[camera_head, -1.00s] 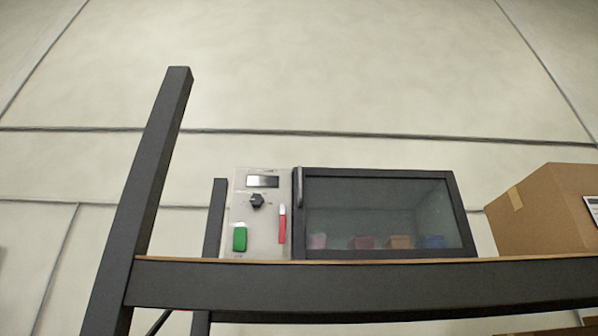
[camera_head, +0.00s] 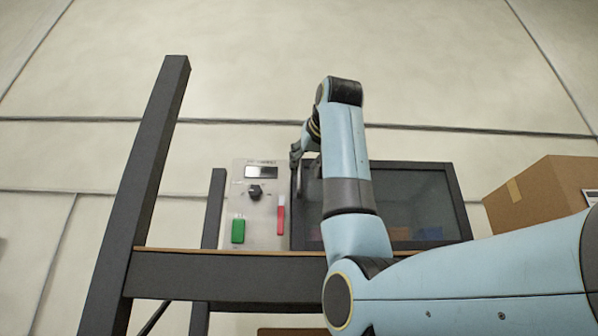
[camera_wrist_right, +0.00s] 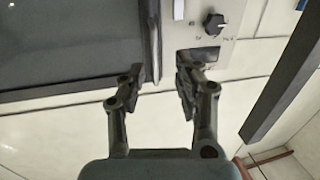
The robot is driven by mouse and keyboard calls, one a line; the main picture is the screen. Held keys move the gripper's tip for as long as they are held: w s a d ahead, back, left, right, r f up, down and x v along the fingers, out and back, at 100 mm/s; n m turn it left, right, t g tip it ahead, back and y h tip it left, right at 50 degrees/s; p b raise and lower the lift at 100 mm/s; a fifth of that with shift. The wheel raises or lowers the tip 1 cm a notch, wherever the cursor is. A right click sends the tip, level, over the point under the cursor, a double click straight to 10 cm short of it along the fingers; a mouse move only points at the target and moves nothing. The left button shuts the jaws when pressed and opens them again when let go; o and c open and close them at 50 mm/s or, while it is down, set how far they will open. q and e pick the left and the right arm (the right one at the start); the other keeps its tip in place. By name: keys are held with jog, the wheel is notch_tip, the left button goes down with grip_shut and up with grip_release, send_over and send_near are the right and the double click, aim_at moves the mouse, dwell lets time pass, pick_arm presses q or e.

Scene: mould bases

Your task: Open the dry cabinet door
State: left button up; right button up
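The dry cabinet stands on a shelf, with a dark-framed glass door (camera_head: 432,195) shut at its right and a pale control panel (camera_head: 262,216) at its left. The door's upright handle is on the door's left edge; in the right wrist view the handle (camera_wrist_right: 150,42) lies between the fingertips in the picture. My right gripper (camera_head: 297,157) is by the handle's upper part, in front of the door. In the right wrist view the right gripper (camera_wrist_right: 158,80) is open, its fingers apart. I cannot tell whether it touches the handle. My right arm hides much of the door. My left gripper is out of view.
The panel carries a black knob (camera_head: 255,192), a display (camera_head: 261,172), a green part (camera_head: 238,231) and a red part (camera_head: 281,215). A cardboard box (camera_head: 535,196) stands right of the cabinet. A dark shelf post (camera_head: 150,160) rises at the left.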

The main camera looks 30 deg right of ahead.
aim_at(299, 171)
jog(key=w+d+r+p, duration=0.1)
jog(key=w, duration=0.2)
jog(key=w+d+r+p, duration=0.1)
jog(key=w+p, duration=0.1)
jog(key=w, duration=0.1)
jog(key=w+d+r+p, duration=0.1)
jog(key=w+d+p, duration=0.1)
jog(key=w, duration=0.1)
jog(key=shift+d, duration=0.1)
jog(key=shift+s, duration=0.1)
jog(key=shift+c, duration=0.3)
grip_shut()
